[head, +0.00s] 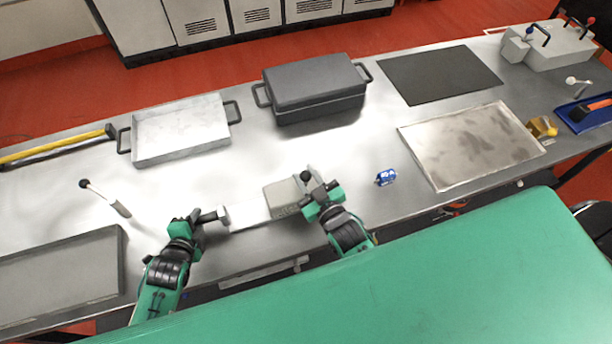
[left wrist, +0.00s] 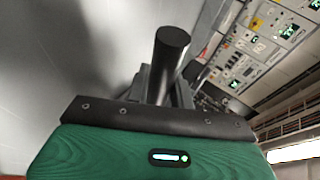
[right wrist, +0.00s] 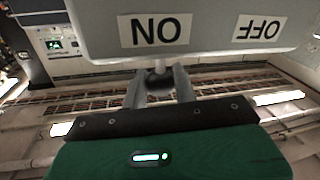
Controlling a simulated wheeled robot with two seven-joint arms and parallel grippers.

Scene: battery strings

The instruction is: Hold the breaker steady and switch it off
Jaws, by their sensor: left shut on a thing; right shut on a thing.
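The breaker is a pale grey-beige box (head: 280,193) with a light plate (head: 248,209) extending left, near the table's front edge. My left gripper (head: 213,216) is shut on the breaker's dark side handle at the plate's left end; the dark cylindrical handle (left wrist: 168,62) stands between its fingers in the left wrist view. My right gripper (head: 313,192) is shut on the breaker's lever at the box's right end. In the right wrist view, the ON label (right wrist: 155,31) and OFF label (right wrist: 258,28) appear upside down, and the gripped lever (right wrist: 158,78) is below ON.
A small blue object (head: 386,177) lies right of the breaker. A dark lidded box (head: 315,88), a metal tray (head: 182,130) and a flat metal plate (head: 470,144) stand around. A lever with a black knob (head: 104,197) is at the left.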

